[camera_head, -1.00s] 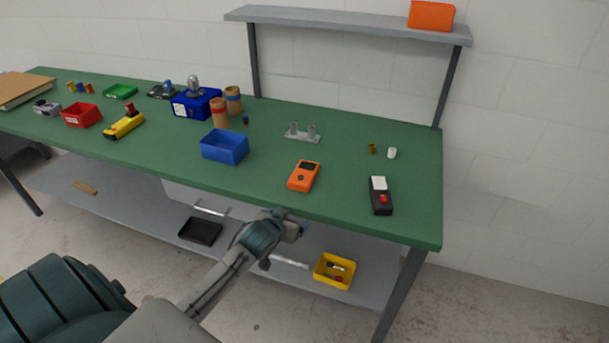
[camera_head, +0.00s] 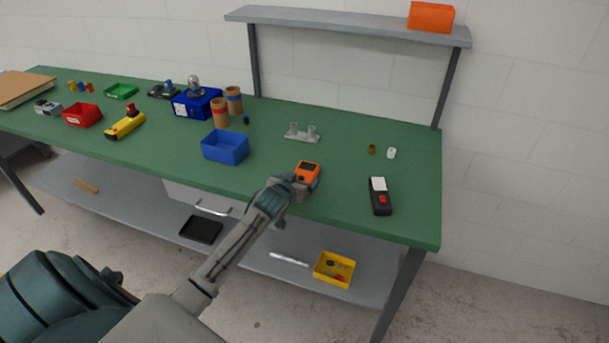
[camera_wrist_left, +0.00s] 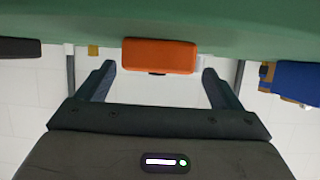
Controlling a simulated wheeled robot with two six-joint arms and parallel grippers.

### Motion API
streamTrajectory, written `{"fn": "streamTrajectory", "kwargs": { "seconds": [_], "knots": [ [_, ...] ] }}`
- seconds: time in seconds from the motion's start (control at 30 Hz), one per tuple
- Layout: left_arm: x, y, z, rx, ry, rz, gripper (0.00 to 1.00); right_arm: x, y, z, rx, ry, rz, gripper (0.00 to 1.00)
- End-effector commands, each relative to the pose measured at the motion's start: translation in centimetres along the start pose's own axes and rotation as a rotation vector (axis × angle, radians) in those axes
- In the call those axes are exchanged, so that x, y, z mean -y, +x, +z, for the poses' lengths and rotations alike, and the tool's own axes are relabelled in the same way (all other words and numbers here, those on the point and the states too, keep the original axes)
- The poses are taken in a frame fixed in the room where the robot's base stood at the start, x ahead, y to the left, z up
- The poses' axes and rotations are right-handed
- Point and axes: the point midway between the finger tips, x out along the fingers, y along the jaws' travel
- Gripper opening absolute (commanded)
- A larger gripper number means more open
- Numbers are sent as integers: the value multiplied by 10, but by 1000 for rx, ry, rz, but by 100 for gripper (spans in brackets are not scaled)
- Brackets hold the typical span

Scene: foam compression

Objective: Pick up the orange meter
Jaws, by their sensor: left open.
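The orange meter (camera_head: 308,171) lies on the green bench top near its front edge, with its dark screen toward the back. My left gripper (camera_head: 296,185) is at the near end of the meter and hides its lower part in the head view. In the left wrist view, the meter (camera_wrist_left: 160,56) shows end-on ahead of the left gripper (camera_wrist_left: 160,75), whose two fingers are open with a gap on both sides of it. I cannot tell whether the fingertips overlap the meter. My right gripper is not in view.
A blue open bin (camera_head: 225,146) is to the left, and a grey two-post holder (camera_head: 302,134) stands behind. A shelf (camera_head: 350,25) runs above the back of the bench (camera_head: 345,205).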

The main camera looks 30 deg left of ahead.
Motion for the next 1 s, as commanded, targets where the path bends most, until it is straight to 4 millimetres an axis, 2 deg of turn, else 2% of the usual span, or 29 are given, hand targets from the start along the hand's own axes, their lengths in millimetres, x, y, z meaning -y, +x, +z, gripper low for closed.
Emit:
{"fn": "streamTrajectory", "kwargs": {
  "seconds": [0.23,0.4,0.7,0.77,1.0],
  "knots": [
    [-4,28,-8,1,-2,0,87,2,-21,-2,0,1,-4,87],
    [-3,45,-5,1,0,0,87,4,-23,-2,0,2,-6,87],
    [-3,49,-4,-1,1,1,87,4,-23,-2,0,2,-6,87],
    [-3,49,-4,-1,1,0,79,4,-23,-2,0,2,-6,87],
    [-3,49,-4,-1,1,0,34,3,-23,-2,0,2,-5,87]
  ]
}}
